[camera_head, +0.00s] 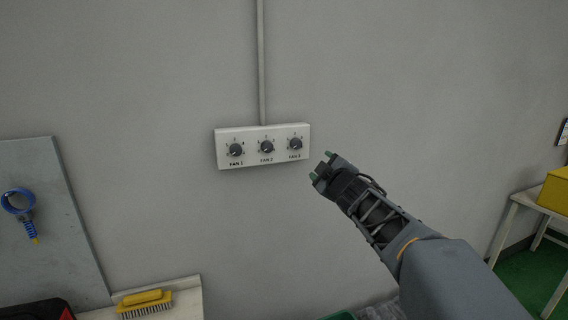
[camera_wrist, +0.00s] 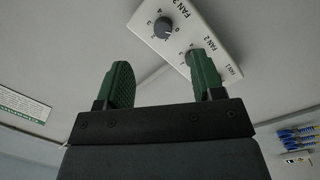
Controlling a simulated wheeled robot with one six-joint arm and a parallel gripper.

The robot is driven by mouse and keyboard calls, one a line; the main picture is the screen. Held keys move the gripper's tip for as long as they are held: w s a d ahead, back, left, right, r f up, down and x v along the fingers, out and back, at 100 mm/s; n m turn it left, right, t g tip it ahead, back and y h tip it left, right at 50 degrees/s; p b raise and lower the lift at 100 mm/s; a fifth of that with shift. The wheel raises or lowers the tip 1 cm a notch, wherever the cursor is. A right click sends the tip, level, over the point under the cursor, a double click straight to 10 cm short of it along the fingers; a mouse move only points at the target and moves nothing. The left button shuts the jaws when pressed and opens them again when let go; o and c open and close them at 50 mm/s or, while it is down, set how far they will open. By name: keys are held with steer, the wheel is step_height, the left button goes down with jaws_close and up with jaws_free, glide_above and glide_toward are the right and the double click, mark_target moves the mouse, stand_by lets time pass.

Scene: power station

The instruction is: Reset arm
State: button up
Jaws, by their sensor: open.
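My gripper (camera_head: 322,170) is open and empty, held in the air to the lower right of the fan control panel in the head view. In the wrist view my gripper's two green fingers (camera_wrist: 162,84) stand apart with nothing between them. The white panel (camera_head: 263,130) is on the grey wall and has three dark knobs, labelled FAN 1 (camera_head: 236,150), FAN 2 (camera_head: 267,147) and FAN 3 (camera_head: 295,144). In the wrist view the panel (camera_wrist: 217,38) lies beyond the fingers, and the right finger partly covers the FAN 2 knob.
A grey board (camera_head: 50,215) with a blue ring-shaped tool (camera_head: 18,203) is at the left. A yellow brush (camera_head: 145,303) lies on a ledge (camera_head: 187,297) below. A yellow box (camera_head: 555,190) stands on a table (camera_head: 520,212) at the right. The wall around the panel is clear.

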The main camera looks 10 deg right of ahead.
steer(key=s+d+f+m+g+h, duration=0.3)
steer(key=d+f+m+g+h, duration=0.15)
steer(key=f, duration=0.35)
steer(key=s+a+f+m+g, duration=0.2)
steer(key=s+f+m+g, duration=0.4)
steer(key=s+f, duration=0.6)
steer(key=s+a+f+g+y, duration=0.1)
steer(key=s+a+f+g, duration=0.1)
steer(key=s, duration=0.4)
steer(key=s+a+f+m+g+y, duration=0.1)
steer(key=s+a+y, duration=0.1)
steer(key=s+a, duration=0.2)
steer(key=shift+s+a+f+g+p, duration=0.3)
steer(key=shift+s+f+g+p, duration=0.1)
steer(key=shift+s, duration=0.6)
